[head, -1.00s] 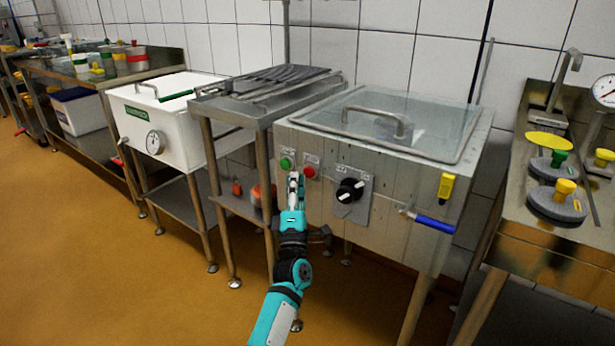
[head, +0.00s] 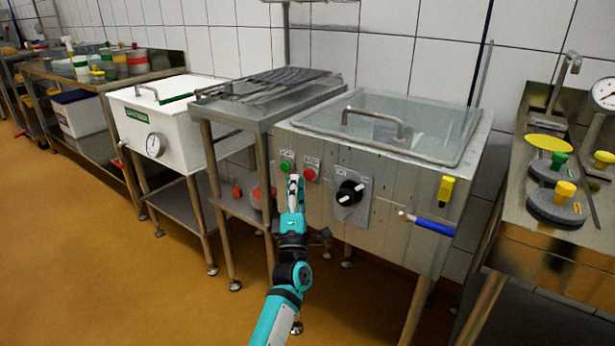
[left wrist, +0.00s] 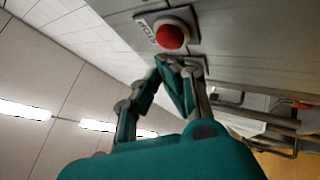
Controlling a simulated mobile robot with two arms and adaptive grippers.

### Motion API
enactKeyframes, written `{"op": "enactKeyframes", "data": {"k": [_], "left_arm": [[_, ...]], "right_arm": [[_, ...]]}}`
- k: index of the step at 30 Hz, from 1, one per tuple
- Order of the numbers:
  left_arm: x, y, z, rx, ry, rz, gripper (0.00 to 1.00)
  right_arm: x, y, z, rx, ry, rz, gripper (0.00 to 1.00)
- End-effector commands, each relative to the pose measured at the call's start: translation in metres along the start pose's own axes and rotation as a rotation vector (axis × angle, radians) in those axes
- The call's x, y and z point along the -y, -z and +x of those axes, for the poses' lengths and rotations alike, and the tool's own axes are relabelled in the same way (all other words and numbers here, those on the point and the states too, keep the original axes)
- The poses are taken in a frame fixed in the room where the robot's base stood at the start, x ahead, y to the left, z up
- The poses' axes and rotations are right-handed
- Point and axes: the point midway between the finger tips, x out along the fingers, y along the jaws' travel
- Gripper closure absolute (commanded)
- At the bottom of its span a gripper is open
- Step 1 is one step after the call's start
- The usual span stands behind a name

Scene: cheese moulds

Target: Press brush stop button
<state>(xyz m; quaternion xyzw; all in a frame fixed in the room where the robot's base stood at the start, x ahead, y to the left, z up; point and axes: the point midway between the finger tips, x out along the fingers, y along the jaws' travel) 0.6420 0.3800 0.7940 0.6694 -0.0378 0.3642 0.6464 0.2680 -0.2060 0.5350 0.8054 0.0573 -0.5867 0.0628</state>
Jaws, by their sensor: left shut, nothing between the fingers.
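The red stop button (head: 310,173) sits on the front panel of the steel brush tank (head: 330,215), right of a green button (head: 286,165). In the left wrist view the red button (left wrist: 170,36) is large, on a plate with a label that seems to read STOP. My left gripper (head: 295,180) is shut and empty, in front of the panel just below and left of the red button. In the left wrist view its fingertips (left wrist: 178,62) are just below the button; I cannot tell whether they touch it. My right gripper is not in view.
A black rotary knob (head: 350,193) is right of the buttons. A blue-handled valve (head: 432,225) sticks out at the tank's lower right. A glass lid with a handle (head: 375,118) covers the tank. A steel stand (head: 228,112) is close on the left.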

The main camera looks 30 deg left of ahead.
Motion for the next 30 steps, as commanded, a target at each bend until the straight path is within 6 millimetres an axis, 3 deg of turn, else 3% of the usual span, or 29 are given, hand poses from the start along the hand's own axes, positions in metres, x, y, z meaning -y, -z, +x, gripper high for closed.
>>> {"op": "enactKeyframes", "data": {"k": [30], "left_arm": [[0.0043,-0.0045,0.0063,0.0,0.0,0.0,1.0]], "right_arm": [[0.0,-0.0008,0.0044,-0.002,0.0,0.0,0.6]]}}
